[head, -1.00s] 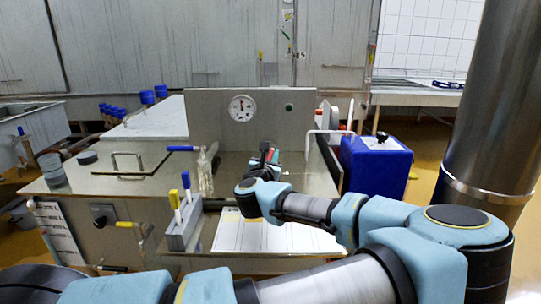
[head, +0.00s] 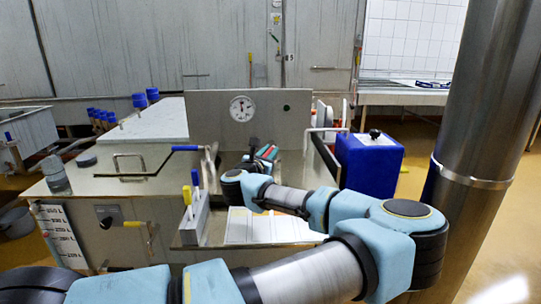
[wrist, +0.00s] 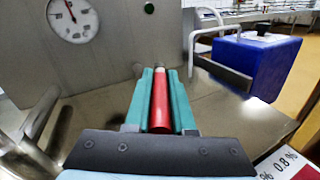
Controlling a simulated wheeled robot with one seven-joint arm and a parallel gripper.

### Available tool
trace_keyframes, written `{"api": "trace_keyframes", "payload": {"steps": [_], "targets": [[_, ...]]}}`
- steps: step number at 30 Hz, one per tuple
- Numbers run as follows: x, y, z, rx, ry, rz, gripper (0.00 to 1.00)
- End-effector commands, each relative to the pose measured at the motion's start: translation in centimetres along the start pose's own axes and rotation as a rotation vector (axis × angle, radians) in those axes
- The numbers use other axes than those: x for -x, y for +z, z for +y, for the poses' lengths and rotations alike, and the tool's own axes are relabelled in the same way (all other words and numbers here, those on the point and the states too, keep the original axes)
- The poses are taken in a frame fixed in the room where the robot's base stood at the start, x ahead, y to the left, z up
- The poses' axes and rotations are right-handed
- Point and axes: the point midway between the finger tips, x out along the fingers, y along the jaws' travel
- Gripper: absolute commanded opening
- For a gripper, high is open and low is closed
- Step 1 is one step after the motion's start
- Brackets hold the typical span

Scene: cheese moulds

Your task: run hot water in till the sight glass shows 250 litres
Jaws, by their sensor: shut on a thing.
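My gripper (head: 262,156) is at the steel panel behind the worktop. In the wrist view its teal fingers (wrist: 160,103) are shut on a red handle (wrist: 161,102), one on each side of it. The far end of the red handle meets a metal stem near the panel. A white scale strip with litre marks (head: 62,236), apparently the sight glass, is on the vat's front at the lower left of the head view. Its level is too small to read. A blue-handled lever (head: 186,148) is left of my gripper. Any water flow from the red-handled valve is hidden or unclear.
A round dial gauge (head: 242,108) is on the panel, also in the wrist view (wrist: 72,18). A blue box (head: 368,165) stands right of the worktop. A grey holder (head: 193,220) with yellow and blue handles and a paper sheet (head: 270,226) are nearer me.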

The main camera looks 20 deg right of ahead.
Motion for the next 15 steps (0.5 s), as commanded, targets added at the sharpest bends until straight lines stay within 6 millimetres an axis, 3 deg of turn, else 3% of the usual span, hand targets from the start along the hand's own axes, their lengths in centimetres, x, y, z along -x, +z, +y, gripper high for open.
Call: {"api": "trace_keyframes", "payload": {"steps": [15], "targets": [[-0.17,-0.3,1.16,0.0,-0.251,-0.048,0.0]]}}
